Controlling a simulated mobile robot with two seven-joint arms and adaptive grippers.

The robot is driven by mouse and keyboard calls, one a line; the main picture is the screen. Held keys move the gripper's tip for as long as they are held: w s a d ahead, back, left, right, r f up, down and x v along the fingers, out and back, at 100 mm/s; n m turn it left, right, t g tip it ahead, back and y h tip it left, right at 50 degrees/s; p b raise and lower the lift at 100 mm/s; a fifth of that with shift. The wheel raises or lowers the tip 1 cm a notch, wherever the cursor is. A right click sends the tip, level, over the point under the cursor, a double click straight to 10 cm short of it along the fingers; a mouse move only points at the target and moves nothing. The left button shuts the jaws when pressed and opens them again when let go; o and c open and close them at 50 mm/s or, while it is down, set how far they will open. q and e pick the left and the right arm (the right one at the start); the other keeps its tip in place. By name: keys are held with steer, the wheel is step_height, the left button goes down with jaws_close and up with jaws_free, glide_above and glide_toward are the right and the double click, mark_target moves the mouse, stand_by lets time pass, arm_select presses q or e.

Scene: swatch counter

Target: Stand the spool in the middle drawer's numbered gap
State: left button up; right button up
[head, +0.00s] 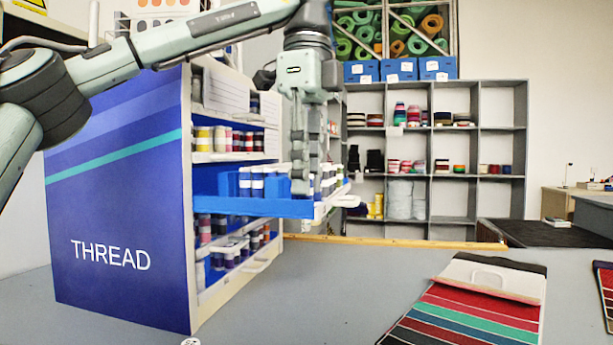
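The blue thread cabinet (120,220) stands on the counter at the left. Its middle drawer (250,208) is pulled out to the right, with a blue side and a pale front. Several white-capped spools (257,184) stand in it beside blue blocks. My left gripper (300,190) points down over the open drawer, its fingers partly in front of the drawer's contents. I cannot tell whether it is open or holds a spool. The numbered gap cannot be made out. My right gripper is out of view.
Spools (228,140) fill the shelf above, and a lower drawer (238,272) holds more. A striped swatch card (475,310) lies at the counter's right front. A white round thing (190,342) is cut off at the bottom edge. The counter (320,290) between is clear.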

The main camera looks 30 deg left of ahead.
arm_select(q)
step_height(320, 180, up, 5)
steer(key=shift+f+p, duration=0.15)
steer(key=shift+p, duration=0.4)
steer(key=shift+d+r, duration=0.1)
steer(key=shift+r, duration=0.85)
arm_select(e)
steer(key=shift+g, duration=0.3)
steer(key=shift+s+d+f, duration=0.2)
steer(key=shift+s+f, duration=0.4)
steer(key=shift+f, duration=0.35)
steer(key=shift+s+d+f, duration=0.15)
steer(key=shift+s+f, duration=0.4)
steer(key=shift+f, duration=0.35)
